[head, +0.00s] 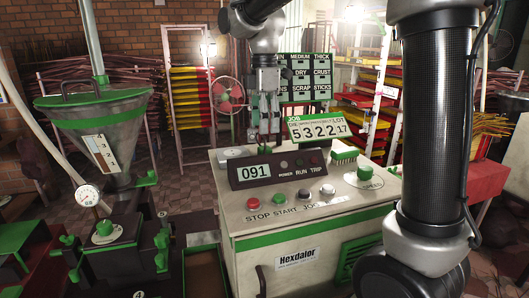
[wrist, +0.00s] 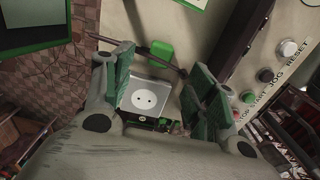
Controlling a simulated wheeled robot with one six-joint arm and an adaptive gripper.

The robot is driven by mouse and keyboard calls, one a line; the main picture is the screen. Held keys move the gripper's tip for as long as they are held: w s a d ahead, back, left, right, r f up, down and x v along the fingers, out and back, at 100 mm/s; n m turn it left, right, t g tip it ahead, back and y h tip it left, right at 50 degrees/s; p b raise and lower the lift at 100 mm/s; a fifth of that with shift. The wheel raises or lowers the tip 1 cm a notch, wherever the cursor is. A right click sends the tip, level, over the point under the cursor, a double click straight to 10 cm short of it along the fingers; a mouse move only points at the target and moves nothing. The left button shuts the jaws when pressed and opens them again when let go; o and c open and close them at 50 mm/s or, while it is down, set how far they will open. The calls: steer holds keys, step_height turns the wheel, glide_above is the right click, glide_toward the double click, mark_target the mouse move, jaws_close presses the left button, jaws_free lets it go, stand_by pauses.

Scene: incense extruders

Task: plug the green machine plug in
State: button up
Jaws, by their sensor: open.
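The machine (head: 310,235) is a cream cabinet with green trim, a "Hexdalor" label and a sloped control panel. My gripper (head: 264,136) points down behind its display at the back edge. In the wrist view my gripper (wrist: 158,78) has its fingers spread apart, with nothing visibly held. Between and below the fingers is a pale socket plate (wrist: 146,98) with a round two-hole face. A green block (wrist: 160,52) lies beside it; I cannot tell whether this is the plug. No plug or cord is clearly identifiable in the head view.
A black display (head: 265,170) reading 091 and a green-framed sign (head: 316,127) stand close to my gripper. A hopper (head: 105,135) with a gauge (head: 88,195) stands at left. Racks (head: 190,100) and a red fan (head: 228,95) are behind.

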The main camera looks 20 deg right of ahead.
mark_target(265, 147)
steer(key=shift+f, duration=0.1)
steer(key=shift+f, duration=1.2)
steer(key=shift+f, duration=2.6)
steer(key=shift+c, duration=0.5)
steer(key=c, duration=0.9)
